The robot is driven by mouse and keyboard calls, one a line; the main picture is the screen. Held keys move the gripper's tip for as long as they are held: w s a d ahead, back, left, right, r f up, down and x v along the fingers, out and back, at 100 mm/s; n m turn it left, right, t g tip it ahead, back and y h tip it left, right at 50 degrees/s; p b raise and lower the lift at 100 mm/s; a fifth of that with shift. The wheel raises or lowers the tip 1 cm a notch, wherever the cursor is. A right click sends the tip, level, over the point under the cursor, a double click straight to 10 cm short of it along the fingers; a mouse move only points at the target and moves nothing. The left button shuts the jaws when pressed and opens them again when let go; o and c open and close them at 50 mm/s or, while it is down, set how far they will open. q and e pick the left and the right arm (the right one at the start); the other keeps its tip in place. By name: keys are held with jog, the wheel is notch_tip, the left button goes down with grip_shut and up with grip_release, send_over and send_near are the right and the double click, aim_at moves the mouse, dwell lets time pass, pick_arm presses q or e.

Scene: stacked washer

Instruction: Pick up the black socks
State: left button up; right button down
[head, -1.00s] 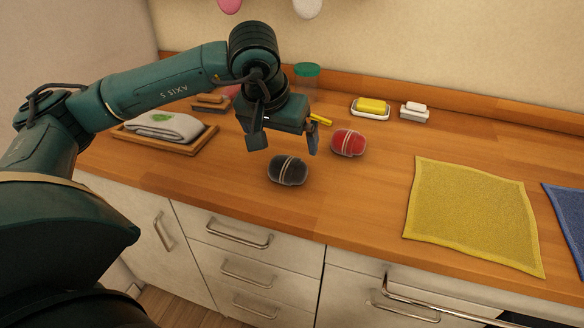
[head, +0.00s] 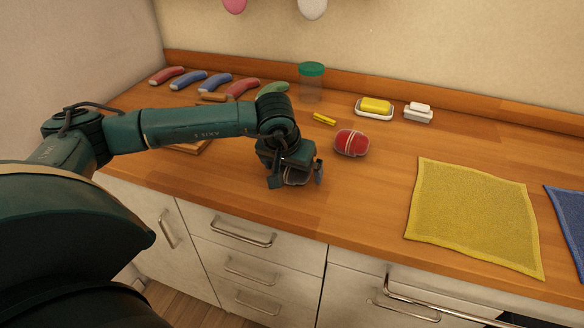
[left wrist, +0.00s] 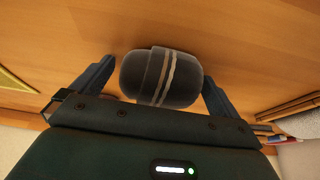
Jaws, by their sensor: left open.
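The black socks (left wrist: 160,78) are a rolled dark bundle with light stripes. In the left wrist view they lie between the two open fingers of my left gripper (left wrist: 158,85), with a small gap at each side. In the head view my left gripper (head: 296,182) is down over the socks (head: 297,176) near the counter's front edge and hides most of them. The fingers stand on either side of the bundle. My right gripper is not in view.
A red rolled bundle (head: 351,143) lies just right of my left gripper. A yellow cloth (head: 472,215) lies farther right. A green-lidded jar (head: 311,83), a yellow bar on a dish (head: 375,106) and several coloured rolls stand behind. The wooden counter (head: 375,190) is clear between red bundle and cloth.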

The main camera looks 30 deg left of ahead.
pick_arm(q)
jog(key=c, duration=1)
